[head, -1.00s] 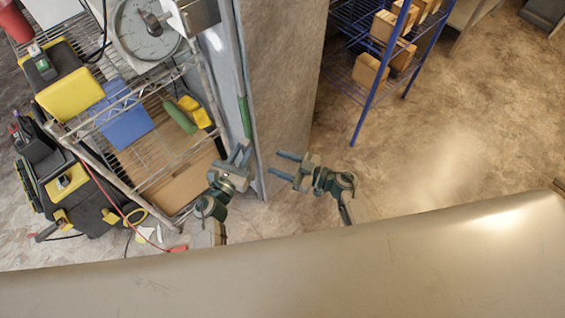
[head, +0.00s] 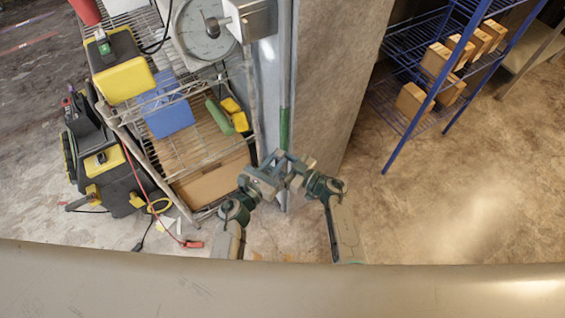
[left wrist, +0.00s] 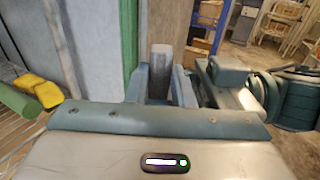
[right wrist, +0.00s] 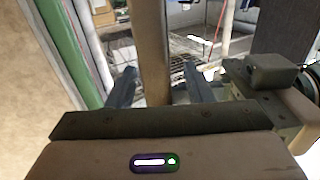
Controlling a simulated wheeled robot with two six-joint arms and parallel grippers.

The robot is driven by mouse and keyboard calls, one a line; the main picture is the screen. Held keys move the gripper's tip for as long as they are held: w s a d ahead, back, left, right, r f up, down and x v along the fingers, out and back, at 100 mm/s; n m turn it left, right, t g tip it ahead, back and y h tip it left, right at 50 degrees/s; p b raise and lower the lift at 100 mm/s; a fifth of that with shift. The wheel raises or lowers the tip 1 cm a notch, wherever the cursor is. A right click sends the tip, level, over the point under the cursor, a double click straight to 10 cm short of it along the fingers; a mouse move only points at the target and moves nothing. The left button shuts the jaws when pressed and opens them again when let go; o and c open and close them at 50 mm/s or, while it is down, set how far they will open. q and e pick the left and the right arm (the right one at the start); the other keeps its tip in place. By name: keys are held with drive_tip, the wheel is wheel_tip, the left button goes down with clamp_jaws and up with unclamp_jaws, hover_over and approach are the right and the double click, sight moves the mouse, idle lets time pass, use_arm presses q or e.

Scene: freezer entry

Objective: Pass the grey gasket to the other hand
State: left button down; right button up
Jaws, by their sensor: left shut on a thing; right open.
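The grey gasket (left wrist: 161,72) stands up as a plain bar between the fingers of my left gripper in the left wrist view. My left gripper (left wrist: 160,85) is shut on it. In the right wrist view, a long beige-grey bar, seemingly the same gasket (right wrist: 151,55), runs between the two fingers of my right gripper (right wrist: 160,86). Those fingers are open, with a gap on each side of the bar. In the head view my left gripper (head: 280,160) and right gripper (head: 291,172) meet at their fingertips; the gasket cannot be made out there.
A wire shelf (head: 205,150) with a dial scale (head: 205,30), a blue box (head: 168,105) and yellow-black cases stands at left. A grey wall edge (head: 335,90) is just beyond the grippers. A blue rack (head: 410,120) with wooden blocks is at right; the floor before it is clear.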

clamp_jaws()
use_arm(q)
drive_tip(key=c, duration=1.2)
unclamp_jaws()
drive_tip(key=shift+o, duration=0.2)
drive_tip(key=shift+s, duration=0.1)
